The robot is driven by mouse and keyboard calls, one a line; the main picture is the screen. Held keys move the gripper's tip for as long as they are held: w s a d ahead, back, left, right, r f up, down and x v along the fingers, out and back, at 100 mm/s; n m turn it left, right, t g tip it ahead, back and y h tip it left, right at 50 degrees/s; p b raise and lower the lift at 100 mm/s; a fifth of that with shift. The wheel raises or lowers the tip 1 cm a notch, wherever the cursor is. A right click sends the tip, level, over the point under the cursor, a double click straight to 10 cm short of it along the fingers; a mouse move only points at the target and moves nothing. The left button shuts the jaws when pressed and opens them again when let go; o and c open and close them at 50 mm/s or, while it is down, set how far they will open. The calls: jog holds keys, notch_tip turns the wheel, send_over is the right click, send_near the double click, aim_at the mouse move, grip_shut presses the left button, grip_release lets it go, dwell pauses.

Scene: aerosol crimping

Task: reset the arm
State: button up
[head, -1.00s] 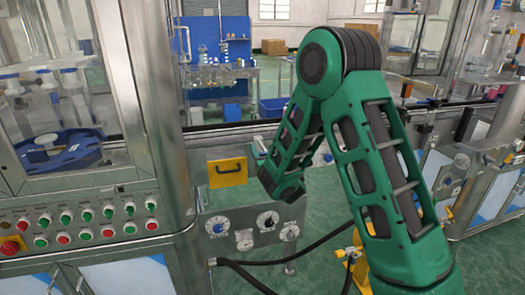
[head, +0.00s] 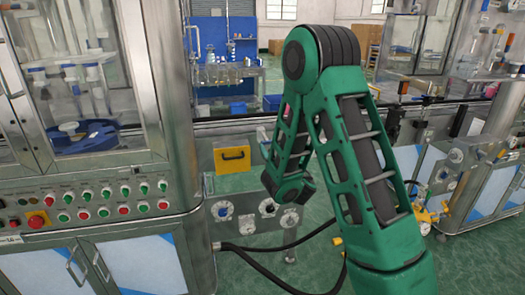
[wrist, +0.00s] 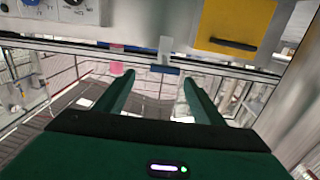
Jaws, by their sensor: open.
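My green arm (head: 352,150) is folded in the middle of the head view, its elbow high and its forearm reaching down and away. My gripper (wrist: 159,77) shows in the wrist view as two green fingers. They are spread apart with nothing between them. The gripper's fingers cannot be made out in the head view.
A steel machine with button rows (head: 110,205) and glass doors stands at left. A yellow panel with a black handle (head: 232,160) is on the line behind my forearm; it also shows in the wrist view (wrist: 235,25). Another glazed machine stands at right. Green floor (head: 300,262) lies between.

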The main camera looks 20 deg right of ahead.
jog(key=shift+s+a, duration=0.2)
jog(key=shift+s, duration=0.05)
dwell(0.3)
jog(key=s+d+r+m+g+h, duration=0.1)
jog(key=s+d+m+g+h, duration=0.25)
jog(key=d, duration=0.35)
jog(key=s+d+r+m+g+h, duration=0.1)
jog(key=s+d+m+g+h, duration=0.1)
jog(key=s+d, duration=0.3)
jog(key=s+d+m+g, duration=0.2)
jog(key=s+d+g, duration=0.35)
jog(key=s, duration=0.35)
jog(key=s+a+n+g+y, duration=0.1)
jog(key=s+a, duration=0.3)
jog(key=s, duration=0.6)
jog(key=s+a+f+n+g+y, duration=0.1)
jog(key=s+a+g+y, duration=0.2)
jog(key=s, duration=0.6)
jog(key=s+a+n+g+y, duration=0.1)
jog(key=s+a+g+y, duration=0.1)
jog(key=s+a+y, duration=0.2)
jog(key=s+a, duration=0.3)
jog(key=s, duration=0.3)
jog(key=shift+s+f+g, duration=0.2)
jog(key=shift+s+g, duration=0.15)
jog(key=shift+g, duration=0.05)
